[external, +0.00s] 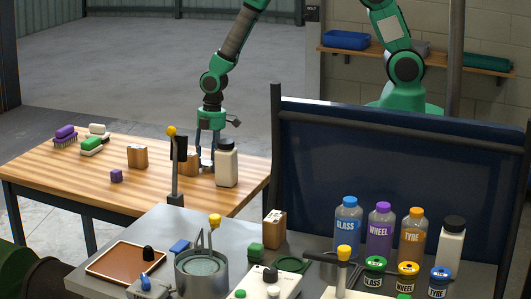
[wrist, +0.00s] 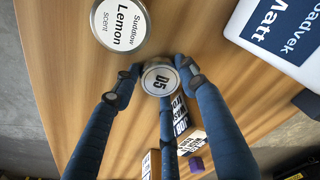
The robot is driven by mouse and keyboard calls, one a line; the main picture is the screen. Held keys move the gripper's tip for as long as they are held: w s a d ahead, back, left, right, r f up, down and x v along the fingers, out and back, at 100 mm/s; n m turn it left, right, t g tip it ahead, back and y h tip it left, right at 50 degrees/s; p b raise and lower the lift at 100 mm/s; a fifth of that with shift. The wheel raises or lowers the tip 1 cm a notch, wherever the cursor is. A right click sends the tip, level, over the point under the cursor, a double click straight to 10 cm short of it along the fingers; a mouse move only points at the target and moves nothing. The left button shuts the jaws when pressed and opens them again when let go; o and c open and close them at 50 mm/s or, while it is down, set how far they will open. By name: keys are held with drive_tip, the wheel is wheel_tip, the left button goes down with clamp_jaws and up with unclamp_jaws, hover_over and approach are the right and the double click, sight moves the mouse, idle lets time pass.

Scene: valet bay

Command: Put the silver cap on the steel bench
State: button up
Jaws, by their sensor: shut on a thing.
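In the wrist view a small round silver cap (wrist: 160,78) marked "D5" sits between my fingertips. My gripper (wrist: 158,77) has three dark blue fingers and is shut on it. The cap is at or just above the wood; I cannot tell which. The grey steel bench (external: 150,225) stands in the foreground.
The white bottle (external: 227,168) stands close right of my gripper. A lemon scent tin (wrist: 120,25) is near the fingers. Cardboard boxes (external: 137,157) and brushes (external: 65,137) lie left. The bench carries a post (external: 174,165), brown tray (external: 128,262), pot (external: 202,275) and bottles (external: 380,230).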

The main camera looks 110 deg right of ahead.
drive_tip(key=o, duration=1.1)
drive_tip(key=shift+r, duration=0.1)
drive_tip(key=r, duration=0.4)
drive_tip(key=s+r+p, duration=0.1)
drive_tip(key=r, duration=0.3)
drive_tip(key=r+p, duration=0.1)
drive_tip(key=r, duration=0.3)
drive_tip(key=shift+s+d, duration=0.15)
drive_tip(key=shift+d, duration=0.1)
drive_tip(key=shift+r, duration=0.1)
